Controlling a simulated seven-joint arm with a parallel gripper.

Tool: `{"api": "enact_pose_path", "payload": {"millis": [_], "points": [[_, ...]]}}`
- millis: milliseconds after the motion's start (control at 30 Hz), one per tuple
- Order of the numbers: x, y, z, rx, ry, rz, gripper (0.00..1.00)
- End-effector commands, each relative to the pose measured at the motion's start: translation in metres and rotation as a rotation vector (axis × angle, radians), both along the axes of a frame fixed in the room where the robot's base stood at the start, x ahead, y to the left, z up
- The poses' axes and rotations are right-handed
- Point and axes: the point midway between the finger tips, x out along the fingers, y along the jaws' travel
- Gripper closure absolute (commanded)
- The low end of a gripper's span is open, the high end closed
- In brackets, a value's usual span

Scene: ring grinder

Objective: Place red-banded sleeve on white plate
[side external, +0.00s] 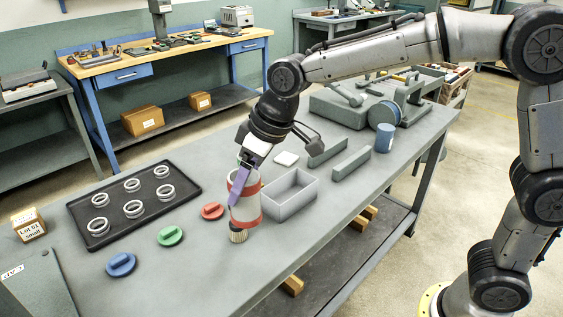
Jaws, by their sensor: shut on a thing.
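The red-banded sleeve (246,207) is a pale cylinder with a red band near its top and another near its bottom. It is close to upright near the table's front edge. My gripper (238,186) has purple fingers and is shut on the sleeve, with a finger along its left side; the far finger is mostly hidden. A small knurled tan piece (238,236) shows directly under the sleeve; I cannot tell whether they touch. The small white plate (286,158) lies flat on the table behind and right of the sleeve, clear of it.
A grey open box (291,205) stands just right of the sleeve. Red (212,211), green (170,236) and blue (121,264) knobbed discs lie left. A black tray (78,208) holds several rings. Grey bars (351,163) and a grinder (384,112) stand right.

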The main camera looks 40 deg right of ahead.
Motion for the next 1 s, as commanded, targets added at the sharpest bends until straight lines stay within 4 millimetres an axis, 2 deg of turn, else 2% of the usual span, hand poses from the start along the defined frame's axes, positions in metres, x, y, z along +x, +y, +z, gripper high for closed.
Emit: {"api": "enact_pose_path", "payload": {"millis": [33, 167, 300, 400, 600, 700, 833, 1000], "points": [[0.013, -0.014, 0.002, 0.0, -0.002, -0.062, 0.83], [0.044, -0.057, 0.008, 0.001, -0.004, -0.228, 0.83], [0.076, -0.117, 0.012, -0.004, -0.012, -0.419, 0.83], [0.092, -0.164, 0.012, -0.009, -0.016, -0.545, 0.83], [0.109, -0.253, 0.008, -0.028, -0.022, -0.731, 0.83], [0.11, -0.286, 0.004, -0.034, -0.019, -0.788, 0.83], [0.108, -0.312, -0.002, -0.037, -0.009, -0.836, 0.83], [0.112, -0.326, -0.009, -0.039, -0.001, -0.857, 0.83]]}}
